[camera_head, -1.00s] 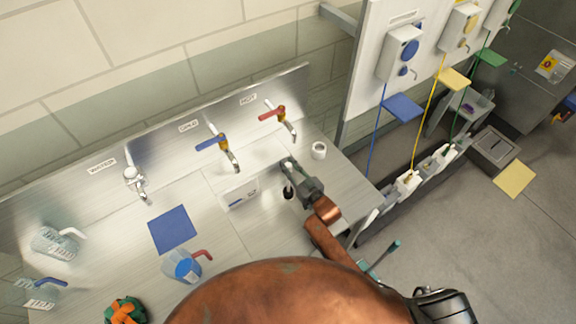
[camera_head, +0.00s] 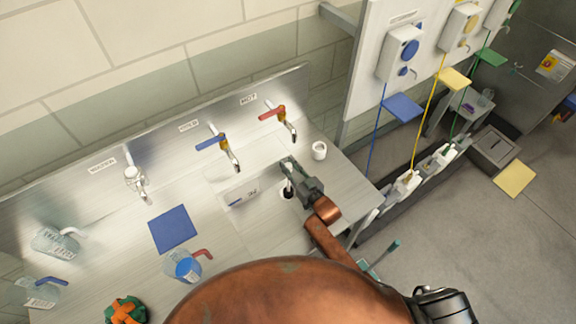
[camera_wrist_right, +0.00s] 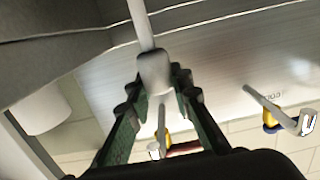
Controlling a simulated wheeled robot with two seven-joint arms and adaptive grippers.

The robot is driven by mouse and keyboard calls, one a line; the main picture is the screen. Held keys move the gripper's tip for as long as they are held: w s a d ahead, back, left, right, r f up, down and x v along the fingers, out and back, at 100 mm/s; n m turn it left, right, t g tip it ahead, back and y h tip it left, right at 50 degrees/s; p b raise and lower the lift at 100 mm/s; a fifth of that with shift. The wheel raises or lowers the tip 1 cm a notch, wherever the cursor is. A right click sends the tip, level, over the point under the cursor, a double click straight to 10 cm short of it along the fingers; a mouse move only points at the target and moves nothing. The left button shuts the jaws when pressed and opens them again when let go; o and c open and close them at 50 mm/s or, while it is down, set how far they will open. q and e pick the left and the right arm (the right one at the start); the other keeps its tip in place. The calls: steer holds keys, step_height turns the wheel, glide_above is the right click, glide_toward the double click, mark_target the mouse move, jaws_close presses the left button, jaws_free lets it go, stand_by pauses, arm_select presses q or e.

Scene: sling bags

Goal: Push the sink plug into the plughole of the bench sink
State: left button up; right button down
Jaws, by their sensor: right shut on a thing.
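The bench sink (camera_head: 222,190) is a recessed basin in the steel bench, below the cold and hot taps. My right gripper (camera_head: 289,172) is over the right end of the sink. In the right wrist view its fingers are shut on a pale grey, rounded piece (camera_wrist_right: 154,72), which I take to be the sink plug, with a pale rod running from it. In the head view, a small dark round spot (camera_head: 287,194) shows by the fingers; I cannot tell whether it is the plughole or part of the plug. The plug's seating is hidden. My left gripper is not in view.
The cold tap (camera_head: 226,152) and hot tap (camera_head: 284,120) overhang the sink's back. A white cup-like ring (camera_head: 319,150) stands right of the sink. A blue square (camera_head: 172,229) and a measuring jug (camera_head: 183,267) are left on the bench. Dispensers (camera_head: 401,55) hang at right.

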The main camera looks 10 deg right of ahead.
steer(key=shift+f, duration=0.6)
stand_by(0.7)
steer(key=c, duration=1.7)
jaws_free()
steer(key=shift+o, duration=0.4)
steer(key=o, duration=0.6)
steer(key=shift+s, duration=0.15)
